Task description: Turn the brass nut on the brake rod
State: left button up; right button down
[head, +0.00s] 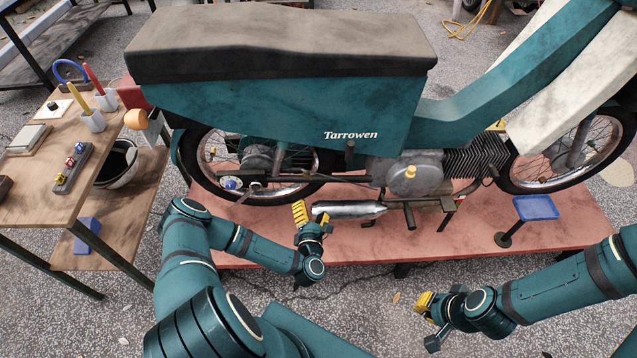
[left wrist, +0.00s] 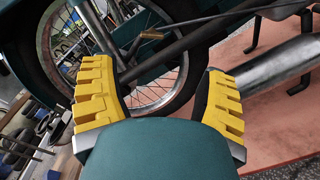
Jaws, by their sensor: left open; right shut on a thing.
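The teal motorcycle (head: 270,115) stands on a red platform, with its rear wheel at left. In the left wrist view a small brass-coloured piece, apparently the nut (left wrist: 152,34), sits by a dark lever near the rear wheel's spokes. In the head view I cannot make it out clearly. A dark rod (left wrist: 190,38) runs across the left wrist view. My left gripper (head: 302,213) is open below the rear wheel, left of the silver exhaust. Its yellow fingers also frame the wheel area (left wrist: 155,68), apart from the nut. My right gripper (head: 424,302) is shut, low in front of the platform; what it holds is unclear.
The silver exhaust (head: 348,209) lies just right of my left gripper. A blue tray on a stand (head: 535,207) is at right on the red platform (head: 590,235). A wooden table (head: 25,205) with tools and cups stands at left. The front floor is mostly clear.

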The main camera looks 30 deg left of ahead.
aim_at(308, 178)
pick_arm(q)
jog(key=shift+n+y, duration=0.4)
jog(key=shift+n, duration=0.1)
jog(key=x, duration=0.4)
jog(key=b+x, duration=0.1)
jog(key=x, duration=0.4)
jog(key=a+b+x, duration=0.1)
jog(key=x, duration=0.3)
jog(key=shift+a+f, duration=0.15)
jog(key=shift+f, duration=0.1)
pick_arm(e)
notch_tip(308, 178, down, 2)
jog(key=shift+d+f, duration=0.15)
pick_arm(q)
jog(key=c, duration=1.2)
